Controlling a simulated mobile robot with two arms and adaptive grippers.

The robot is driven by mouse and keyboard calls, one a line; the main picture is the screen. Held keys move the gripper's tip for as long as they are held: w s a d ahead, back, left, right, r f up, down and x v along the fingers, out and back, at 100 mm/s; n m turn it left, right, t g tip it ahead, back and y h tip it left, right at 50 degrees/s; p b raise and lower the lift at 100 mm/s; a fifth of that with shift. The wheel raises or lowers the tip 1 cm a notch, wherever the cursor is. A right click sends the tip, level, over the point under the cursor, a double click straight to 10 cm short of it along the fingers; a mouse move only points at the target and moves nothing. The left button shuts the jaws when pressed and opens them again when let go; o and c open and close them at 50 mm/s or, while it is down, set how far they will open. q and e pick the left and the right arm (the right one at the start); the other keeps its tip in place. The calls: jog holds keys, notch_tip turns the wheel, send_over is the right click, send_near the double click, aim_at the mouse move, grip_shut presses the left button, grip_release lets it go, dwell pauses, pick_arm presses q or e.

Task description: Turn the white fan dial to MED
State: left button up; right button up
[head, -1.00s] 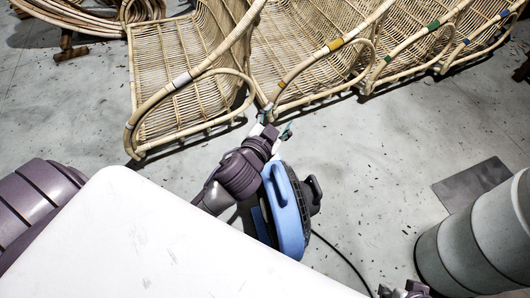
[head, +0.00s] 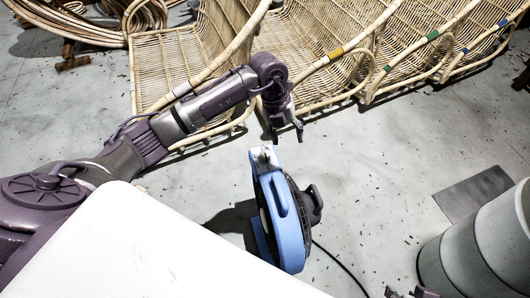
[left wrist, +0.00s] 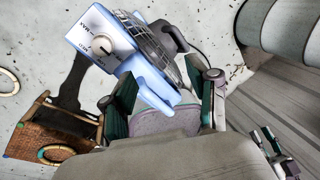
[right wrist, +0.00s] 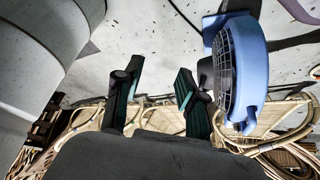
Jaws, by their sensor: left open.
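The blue fan (head: 290,222) stands on the floor past the white surface. Its white control panel (left wrist: 92,32) carries a round pale dial (left wrist: 102,45) with small dark labels around it. I cannot read for sure which label the dial points to. In the head view the dial (head: 265,157) is uncovered on top of the fan. My left gripper (head: 287,139) is open and empty, just beyond the panel and apart from it. My right gripper (right wrist: 153,88) has its fingers apart with nothing between them. The fan also shows in the right wrist view (right wrist: 247,70).
Several rattan chair frames (head: 320,70) stand in a row behind the fan. A grey barrel (head: 475,245) is at the right, and a dark mat (head: 473,193) lies near it. The white tabletop (head: 130,250) fills the lower left. A black cable runs from the fan.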

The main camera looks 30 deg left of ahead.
pick_arm(q)
jog(key=a+n+y, duration=0.1)
jog(key=a+y, duration=0.2)
jog(key=a, duration=0.4)
jog(key=b, duration=0.2)
send_over(265, 153)
jog(key=shift+g, duration=0.4)
notch_tip(265, 153, down, 7)
jog(key=shift+s+r, duration=0.1)
notch_tip(265, 153, down, 5)
jog(key=shift+f+b, duration=0.2)
jog(key=shift+b, duration=0.65)
jog(key=shift+f, duration=0.35)
pick_arm(e)
jog(key=w+a+r+t+y, duration=0.3)
jog(key=w+a+r+t, duration=0.2)
jog(key=w+r+t, duration=0.5)
jog(key=shift+w+r+n, duration=0.3)
jog(key=shift+w+r, duration=0.3)
jog(key=shift+w, duration=0.55)
pick_arm(q)
grip_shut()
